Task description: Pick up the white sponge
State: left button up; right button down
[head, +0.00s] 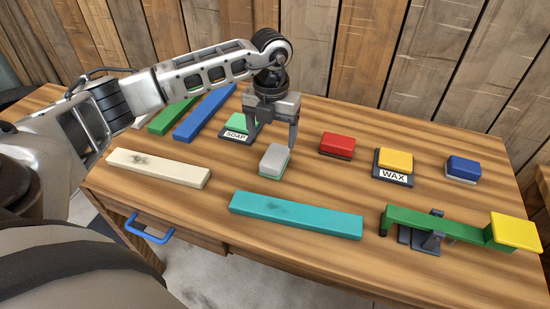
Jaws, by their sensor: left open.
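The white sponge (274,156) is a pale block with a thin green layer underneath. It lies on the wooden table near the middle of the head view. My left gripper (272,142) points down just above and behind the sponge, with its fingers apart and nothing between them. One finger shows near the sponge's upper right, the other toward the green sponge. I cannot tell whether a finger touches the white sponge. My right gripper is not in view.
Close by are a green sponge on a SOAP stand (235,135), a red sponge (337,143), a yellow sponge on a WAX stand (393,179) and a blue sponge (462,168).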

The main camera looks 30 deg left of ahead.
aim_at(275, 155)
pick_arm(q)
notch_tip(275, 155, down, 3)
jog(key=shift+r, duration=0.1)
jog(key=f, duration=0.2)
jog(key=f+p, duration=0.1)
jog(key=f, duration=0.1)
jog(key=shift+w+d+f, duration=0.1)
jog(key=shift+w+d, duration=0.15)
jog(key=shift+w, duration=0.05)
jog(key=shift+f, duration=0.55)
jog(key=c, duration=1.1)
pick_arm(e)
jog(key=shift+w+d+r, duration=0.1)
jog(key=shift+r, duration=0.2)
